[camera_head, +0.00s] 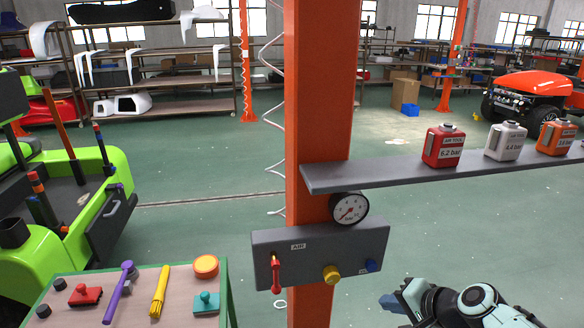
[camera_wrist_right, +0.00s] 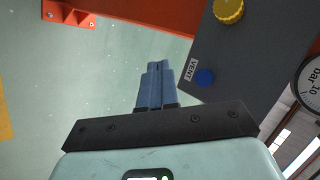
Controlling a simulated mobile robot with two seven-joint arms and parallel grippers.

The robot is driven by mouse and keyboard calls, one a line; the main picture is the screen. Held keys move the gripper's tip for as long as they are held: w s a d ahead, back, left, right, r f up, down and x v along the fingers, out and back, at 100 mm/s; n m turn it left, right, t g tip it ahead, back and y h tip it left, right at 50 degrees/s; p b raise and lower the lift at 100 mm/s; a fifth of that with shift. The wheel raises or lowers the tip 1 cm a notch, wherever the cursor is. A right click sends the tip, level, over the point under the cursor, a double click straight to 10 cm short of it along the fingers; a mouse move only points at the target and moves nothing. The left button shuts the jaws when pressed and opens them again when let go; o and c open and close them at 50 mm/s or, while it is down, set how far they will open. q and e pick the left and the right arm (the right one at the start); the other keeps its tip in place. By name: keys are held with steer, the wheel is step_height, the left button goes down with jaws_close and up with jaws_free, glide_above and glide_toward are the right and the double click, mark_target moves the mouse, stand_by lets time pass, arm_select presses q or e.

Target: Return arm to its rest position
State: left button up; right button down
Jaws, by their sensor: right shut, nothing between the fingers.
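My right gripper (camera_head: 388,302) is at the lower right of the head view, to the right of the grey air panel (camera_head: 290,246). Its blue fingers (camera_wrist_right: 155,86) show in the right wrist view, closed together with nothing between them. They are apart from the panel, near its blue knob (camera_wrist_right: 205,77) in that picture. My left gripper is in neither view.
An orange post (camera_head: 318,90) carries the panel, a round gauge (camera_head: 349,208) and a grey shelf (camera_head: 400,172) with three labelled canisters. The panel has a red lever (camera_head: 276,274) and yellow knob (camera_head: 331,273). A tool table (camera_head: 140,300) and green cart (camera_head: 70,240) stand left.

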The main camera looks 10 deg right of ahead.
steer(key=s+a+f+n+g+p, duration=0.1)
steer(key=s+f+g+p, duration=0.15)
steer(key=f, duration=0.65)
steer(key=s+a+f+g+h+p, duration=0.1)
steer(key=s+a+f, duration=0.15)
steer(key=f, duration=0.65)
steer(key=s+a+f+n+g+p, duration=0.1)
steer(key=s+f+g, duration=0.15)
steer(key=f, duration=0.75)
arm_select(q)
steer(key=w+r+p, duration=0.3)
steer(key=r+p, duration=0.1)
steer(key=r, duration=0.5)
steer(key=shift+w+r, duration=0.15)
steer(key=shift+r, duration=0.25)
arm_select(e)
steer(key=s+a+f+n+g, duration=0.1)
steer(key=s+a+f, duration=0.2)
steer(key=s, duration=0.4)
steer(key=s+a+f+n+g, duration=0.1)
steer(key=s+a+f, duration=0.2)
steer(key=s, duration=0.4)
steer(key=s+a+f+n+g, duration=0.1)
steer(key=s+a+f+n, duration=0.1)
steer(key=s, duration=0.5)
steer(key=shift+s+a+f+g, duration=0.2)
steer(key=shift+a+f+g, duration=0.1)
steer(key=shift+a+f, duration=0.55)
steer(key=shift+d, duration=0.15)
